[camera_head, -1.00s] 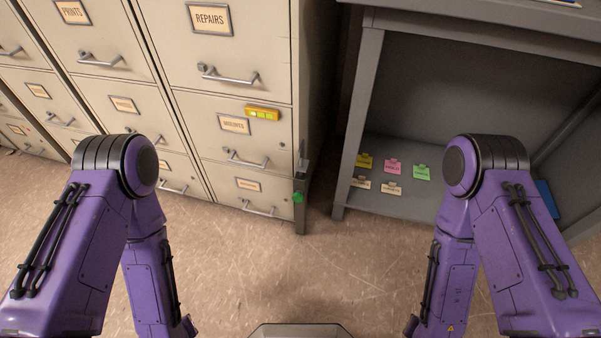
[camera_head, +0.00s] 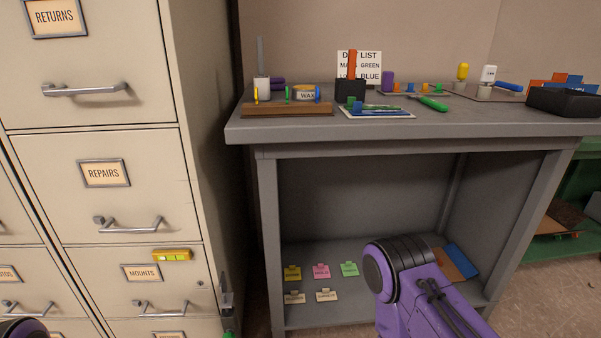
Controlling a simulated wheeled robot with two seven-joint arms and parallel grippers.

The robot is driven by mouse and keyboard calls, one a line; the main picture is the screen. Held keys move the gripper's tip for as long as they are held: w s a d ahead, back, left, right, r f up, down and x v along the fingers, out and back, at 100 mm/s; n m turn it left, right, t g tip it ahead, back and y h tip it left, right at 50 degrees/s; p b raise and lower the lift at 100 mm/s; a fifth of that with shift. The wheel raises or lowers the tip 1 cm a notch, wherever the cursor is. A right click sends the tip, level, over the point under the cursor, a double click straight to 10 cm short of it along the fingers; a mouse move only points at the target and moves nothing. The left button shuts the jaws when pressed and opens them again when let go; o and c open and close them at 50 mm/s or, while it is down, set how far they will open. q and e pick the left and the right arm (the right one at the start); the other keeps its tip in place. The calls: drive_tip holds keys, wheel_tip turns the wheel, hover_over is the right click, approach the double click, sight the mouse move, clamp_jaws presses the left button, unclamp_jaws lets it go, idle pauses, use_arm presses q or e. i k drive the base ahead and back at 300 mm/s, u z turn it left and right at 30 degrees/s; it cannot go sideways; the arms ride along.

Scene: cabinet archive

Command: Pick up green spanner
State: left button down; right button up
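A small green tool (camera_head: 432,103) lies on the grey workbench top (camera_head: 470,127), right of a blue-and-white flat item; it may be the green spanner, but its shape is too small to tell. A slim upright green piece (camera_head: 288,93) also stands in a wooden rack (camera_head: 287,110) between a yellow and a blue one.
A beige filing cabinet (camera_head: 95,200) stands left of the bench, with a yellow device (camera_head: 172,255) on a drawer. A black cup (camera_head: 350,90) and a black tray (camera_head: 565,101) stand on the bench. Coloured tags lie on the lower shelf (camera_head: 380,308).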

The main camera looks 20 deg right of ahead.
sight(436, 104)
drive_tip(key=z, duration=1.3)
